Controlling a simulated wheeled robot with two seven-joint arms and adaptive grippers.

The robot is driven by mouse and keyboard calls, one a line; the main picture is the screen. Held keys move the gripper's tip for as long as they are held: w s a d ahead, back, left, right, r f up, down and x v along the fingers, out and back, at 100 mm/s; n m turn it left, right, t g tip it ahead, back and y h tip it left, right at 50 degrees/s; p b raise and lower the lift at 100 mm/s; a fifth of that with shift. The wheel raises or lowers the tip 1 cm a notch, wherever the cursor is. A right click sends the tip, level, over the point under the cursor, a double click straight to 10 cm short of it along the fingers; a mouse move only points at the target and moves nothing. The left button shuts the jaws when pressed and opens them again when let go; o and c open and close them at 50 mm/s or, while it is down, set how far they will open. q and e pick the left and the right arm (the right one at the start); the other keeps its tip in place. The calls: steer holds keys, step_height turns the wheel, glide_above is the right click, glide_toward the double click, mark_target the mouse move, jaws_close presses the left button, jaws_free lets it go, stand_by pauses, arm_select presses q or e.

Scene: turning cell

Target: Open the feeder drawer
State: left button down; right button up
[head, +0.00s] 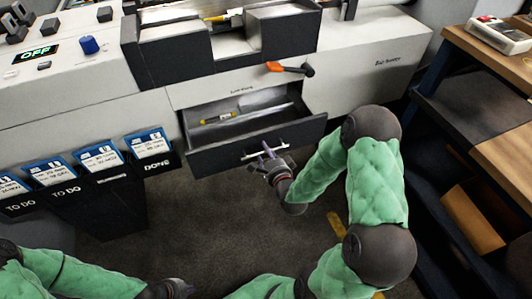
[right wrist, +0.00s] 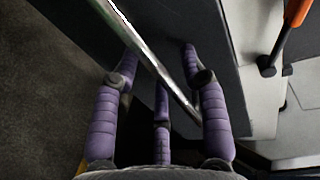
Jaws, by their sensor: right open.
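The feeder drawer (head: 225,151) stands pulled out from the machine's front, with its dark front panel clear of the body and its inside visible. A yellow-marked rod and a pale long piece lie in it. My right gripper (head: 268,158) is at the metal bar handle (head: 282,147) on the drawer front. In the right wrist view the handle bar (right wrist: 150,58) runs slantwise between the spread purple fingers of my right gripper (right wrist: 160,58), which is open; contact is unclear. My left gripper (head: 178,290) is low at the bottom edge, apart from the drawer, its fingers unclear.
An orange lever (head: 288,68) sticks out above the drawer and also shows in the right wrist view (right wrist: 290,28). Card holders (head: 150,143) hang left of the drawer. A wooden-topped bench with shelves (head: 490,120) stands at right. The floor (head: 215,225) in front is clear.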

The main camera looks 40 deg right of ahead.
steer(key=shift+s, duration=0.1)
steer(key=v, duration=1.1)
steer(key=shift+s+r, duration=0.15)
steer(key=shift+s, duration=0.2)
steer(key=shift+a, duration=0.1)
steer(key=w+a+f+n+g+y, duration=0.1)
steer(key=a+f+n+g+y, duration=0.3)
steer(key=f, duration=0.3)
steer(key=w+a+f+n+g+y, duration=0.1)
steer(key=a+f+n+g, duration=0.2)
steer(key=a+f+n, duration=0.3)
steer(key=s+a+f+n+g+y+p, duration=0.1)
steer(key=s+a+f+n+g+y, duration=0.1)
steer(key=s+a+f+n+g, duration=0.6)
steer(key=s+a+f, duration=0.1)
steer(key=a+f, duration=0.3)
steer(key=shift+y, duration=0.3)
